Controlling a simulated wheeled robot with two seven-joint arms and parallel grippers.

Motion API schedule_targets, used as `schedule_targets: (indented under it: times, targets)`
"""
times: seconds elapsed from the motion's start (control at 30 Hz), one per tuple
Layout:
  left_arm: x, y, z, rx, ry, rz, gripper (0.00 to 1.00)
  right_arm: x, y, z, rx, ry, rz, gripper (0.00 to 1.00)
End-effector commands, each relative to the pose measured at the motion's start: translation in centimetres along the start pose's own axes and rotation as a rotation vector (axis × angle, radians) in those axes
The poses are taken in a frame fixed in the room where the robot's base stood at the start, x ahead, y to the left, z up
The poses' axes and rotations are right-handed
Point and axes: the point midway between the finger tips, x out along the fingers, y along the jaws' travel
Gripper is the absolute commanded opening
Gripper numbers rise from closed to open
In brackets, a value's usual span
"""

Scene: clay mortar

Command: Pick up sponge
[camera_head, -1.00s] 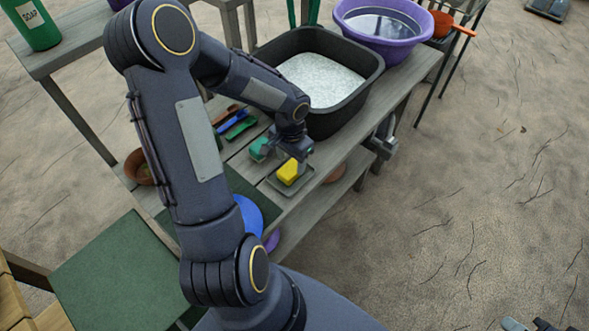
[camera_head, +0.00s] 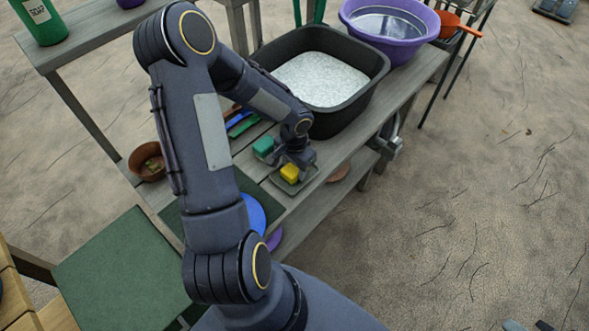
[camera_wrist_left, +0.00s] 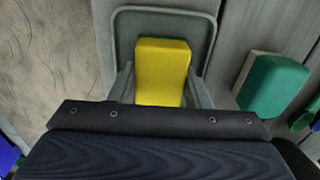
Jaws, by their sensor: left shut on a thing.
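A yellow sponge (camera_head: 290,172) lies at a small grey tray (camera_head: 309,181) on the wooden bench. In the left wrist view the sponge (camera_wrist_left: 162,70) sits between the two fingers of my left gripper (camera_wrist_left: 163,86), within the outline of the tray (camera_wrist_left: 165,11). My left gripper is shut on it; whether the sponge touches the tray is unclear. A green block with a pale side (camera_wrist_left: 273,86), like a second sponge, lies beside the tray. My right gripper (camera_head: 528,326) barely shows at the bottom right edge; its jaws cannot be read.
A black tub (camera_head: 375,84) with pale contents stands behind my left gripper. A purple basin (camera_head: 424,27) is beyond it. Blue and green tools (camera_head: 243,124) lie left of the tub. A brown pot (camera_head: 146,161) and blue round item (camera_head: 252,214) are further left.

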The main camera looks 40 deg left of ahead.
Motion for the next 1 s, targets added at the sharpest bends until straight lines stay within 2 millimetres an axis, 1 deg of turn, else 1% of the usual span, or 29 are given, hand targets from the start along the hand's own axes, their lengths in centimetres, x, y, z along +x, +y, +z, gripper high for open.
schedule_targets:
  times: [0.17,0.27,0.37,0.47,0.57,0.77,0.9,1.0]
  targets:
    - [-0.2,0.0,0.0,0.000,0.000,-0.001,0.21,0.0,0.0,0.0,0.000,0.000,0.000,0.00]
    - [-0.7,0.0,0.0,0.000,0.001,-0.002,0.21,-0.1,-0.1,-0.1,0.000,0.000,0.000,0.00]
    - [-1.8,-0.1,-0.1,-0.001,0.003,-0.003,0.21,-0.2,-0.1,-0.1,0.000,0.000,0.000,0.00]
    - [-3.5,-0.1,-0.1,-0.001,0.004,-0.003,0.21,-0.4,-0.2,-0.2,0.000,0.000,0.000,0.00]
    - [-5.1,1.2,1.1,0.003,0.004,-0.003,0.21,-0.2,-0.1,-0.1,0.000,0.000,0.000,0.00]
    - [-9.2,3.5,3.4,0.002,0.006,-0.004,0.21,-0.3,-0.2,-0.2,0.000,0.000,0.000,0.00]
    - [-10.4,5.8,5.6,0.005,0.003,-0.003,0.21,0.0,0.0,0.0,0.000,0.000,0.000,0.00]
    - [-11.2,7.1,6.9,0.003,0.004,-0.003,0.21,0.1,0.1,0.1,0.000,0.000,0.000,0.00]
